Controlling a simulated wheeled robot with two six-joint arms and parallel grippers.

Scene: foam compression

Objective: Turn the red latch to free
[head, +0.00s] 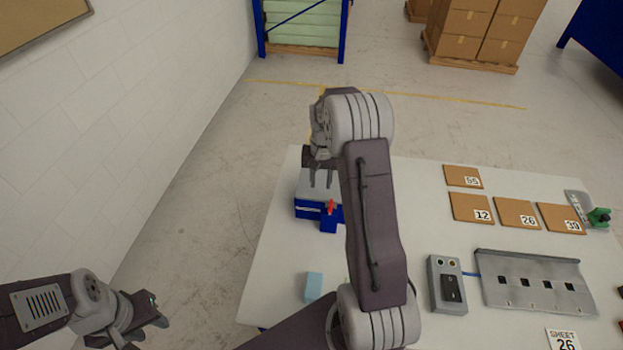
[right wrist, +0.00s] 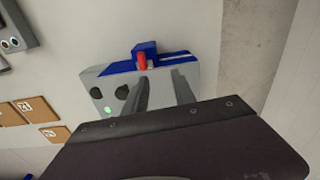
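The red latch (head: 331,207) is a small red lever on the blue front part of a grey and blue device (head: 308,211) at the table's left side. In the right wrist view the latch (right wrist: 142,61) stands upright in front of a blue block. My right gripper (head: 321,183) is open above the device, fingers pointing down, with a gap between them. In the right wrist view one fingertip of this gripper (right wrist: 161,78) is close to the latch; I cannot tell whether they touch. My left gripper (head: 157,311) is off the table at lower left; its opening is unclear.
A light blue block (head: 314,287) lies nearer on the table (head: 275,262). Several numbered brown pads (head: 470,208), a switch box (head: 447,284), a grey slotted plate (head: 535,283) and a green-handled tool (head: 598,217) are to the right. My right arm hides the table's middle.

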